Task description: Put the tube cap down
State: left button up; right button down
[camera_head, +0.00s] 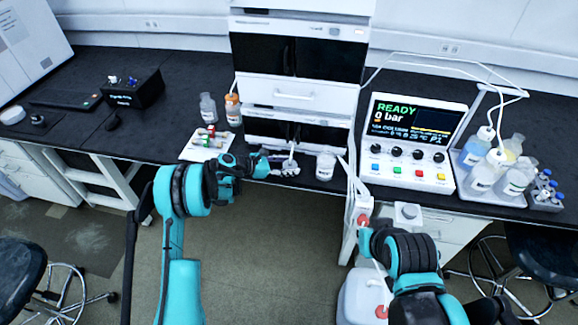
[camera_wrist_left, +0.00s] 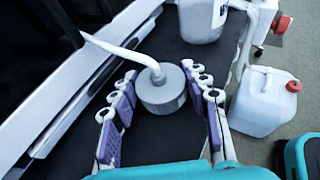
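The tube cap (camera_wrist_left: 162,90) is a grey round cap with a white tube running from its top, in the left wrist view. It is upright over the black worktop, between the fingertips of my left gripper (camera_wrist_left: 160,88). The purple finger pads are spread, with narrow gaps showing beside the cap. In the head view my left gripper (camera_head: 284,166) is low at the bench's front edge, before the white instrument stack (camera_head: 290,98). The cap is too small to make out there. My right arm shows at lower right; its fingers are not visible.
A white-labelled bottle (camera_head: 325,167) stands just right of the left gripper. A tray of small vials (camera_head: 197,153) lies to its left. The control unit (camera_head: 405,178) stands farther right. A white jug with a red cap (camera_wrist_left: 265,105) stands below the bench edge.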

pick_arm(q)
jog(key=o, duration=0.4)
jog(key=shift+c, duration=0.2)
jog(key=shift+r, duration=0.1)
